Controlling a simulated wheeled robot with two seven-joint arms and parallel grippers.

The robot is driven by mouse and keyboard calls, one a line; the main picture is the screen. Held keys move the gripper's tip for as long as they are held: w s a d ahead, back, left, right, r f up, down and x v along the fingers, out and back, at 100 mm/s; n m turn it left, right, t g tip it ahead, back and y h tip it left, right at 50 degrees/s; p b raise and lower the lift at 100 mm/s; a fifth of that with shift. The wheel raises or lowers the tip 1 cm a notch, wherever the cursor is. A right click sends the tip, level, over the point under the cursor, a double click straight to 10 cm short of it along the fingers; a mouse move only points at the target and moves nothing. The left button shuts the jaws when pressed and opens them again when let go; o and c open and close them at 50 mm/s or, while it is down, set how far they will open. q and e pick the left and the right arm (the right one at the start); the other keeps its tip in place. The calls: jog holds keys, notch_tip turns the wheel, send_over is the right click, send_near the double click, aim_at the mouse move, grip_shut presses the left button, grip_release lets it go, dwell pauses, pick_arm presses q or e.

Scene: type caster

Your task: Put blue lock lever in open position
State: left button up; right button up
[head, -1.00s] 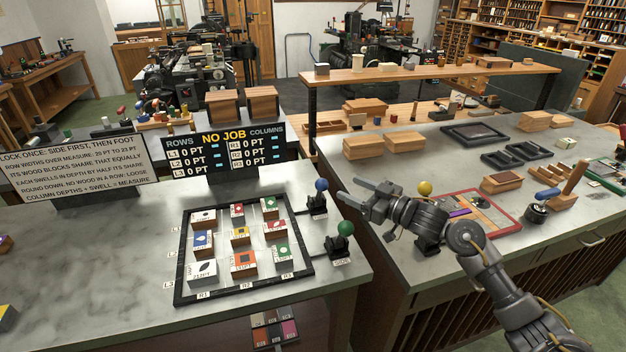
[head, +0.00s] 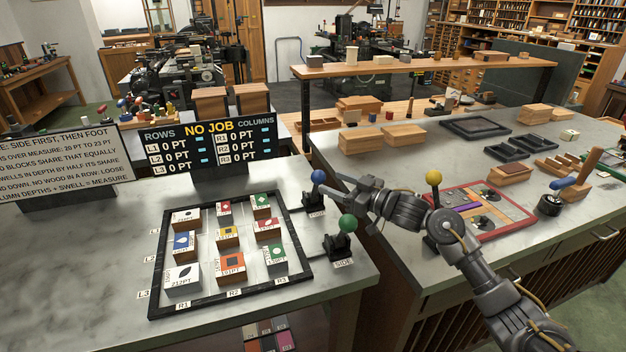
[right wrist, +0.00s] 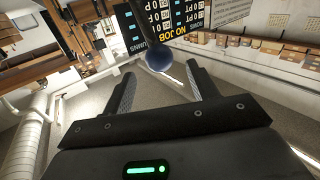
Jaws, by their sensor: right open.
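The lever's label is too small to read. My left gripper is not in view.
A green-knobbed lever (head: 347,223) stands close below, labelled SIDE. The black frame (head: 152,285) holds several marked blocks. A NO JOB board (head: 207,145) stands behind it. A yellow-knobbed lever (head: 433,177) stands beside my right forearm.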

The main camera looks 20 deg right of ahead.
aim_at(313, 175)
jog(key=b+x, duration=0.1)
jog(key=x, duration=0.1)
jog(key=b+x, duration=0.1)
jog(key=x, duration=0.1)
jog(key=b+x, duration=0.1)
jog(key=x, duration=0.1)
jog(key=shift+w+f, duration=0.15)
jog(key=shift+f, duration=0.1)
jog(key=shift+w+a+r+b, duration=0.1)
jog(key=shift+w+a+b, duration=0.25)
jog(key=shift+w+a, duration=0.15)
jog(key=shift+w, duration=0.15)
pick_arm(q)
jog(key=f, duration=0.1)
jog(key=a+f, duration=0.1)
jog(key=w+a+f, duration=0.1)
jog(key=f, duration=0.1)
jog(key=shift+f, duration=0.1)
pick_arm(e)
jog(key=shift+r, duration=0.1)
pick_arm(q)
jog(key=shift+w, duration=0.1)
